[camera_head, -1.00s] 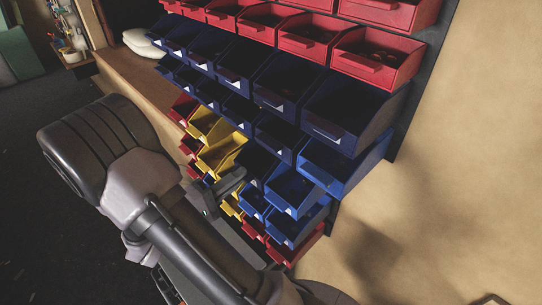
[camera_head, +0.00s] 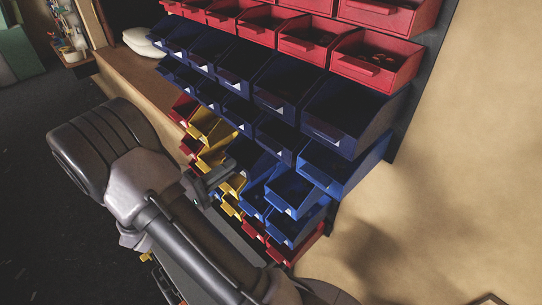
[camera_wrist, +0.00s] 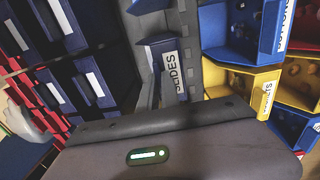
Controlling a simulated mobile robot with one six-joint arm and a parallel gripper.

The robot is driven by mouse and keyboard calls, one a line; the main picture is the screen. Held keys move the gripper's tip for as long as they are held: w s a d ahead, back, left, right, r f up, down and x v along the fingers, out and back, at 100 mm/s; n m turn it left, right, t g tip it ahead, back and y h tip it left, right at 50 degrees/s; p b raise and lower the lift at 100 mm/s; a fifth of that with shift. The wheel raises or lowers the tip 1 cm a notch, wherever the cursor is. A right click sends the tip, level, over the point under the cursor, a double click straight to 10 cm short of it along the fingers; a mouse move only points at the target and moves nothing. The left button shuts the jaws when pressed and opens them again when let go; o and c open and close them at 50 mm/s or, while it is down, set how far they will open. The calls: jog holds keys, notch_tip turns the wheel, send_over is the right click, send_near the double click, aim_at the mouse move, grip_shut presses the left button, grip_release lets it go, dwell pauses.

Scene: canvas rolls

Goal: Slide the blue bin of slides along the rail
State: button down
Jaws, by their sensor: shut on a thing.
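The blue bin (camera_wrist: 170,75) with the label SLIDES is at the middle of the wrist view, seen close and at a slant. My gripper (camera_wrist: 168,50) is shut on it, with grey finger parts on both sides of the bin. In the head view my gripper (camera_head: 222,174) is at the lower middle of the bin wall, in front of the yellow and dark blue bins. My arm and fingers hide part of that spot, so I cannot tell the slides bin clearly from its neighbours there.
Dark blue bins (camera_head: 240,65) and red bins (camera_head: 375,62) hang in rows above. Yellow bins (camera_head: 205,128) are to the left of my gripper, and brighter blue bins (camera_head: 292,192) are to the right. A wooden bench (camera_head: 125,70) stands at the left.

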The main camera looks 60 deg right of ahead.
jog(key=w+d, duration=0.1)
jog(key=w, duration=0.6)
jog(key=shift+w+d, duration=0.15)
jog(key=shift+d, duration=0.2)
dwell(0.4)
jog(key=c, duration=1.5)
grip_release()
jog(key=shift+a, duration=0.1)
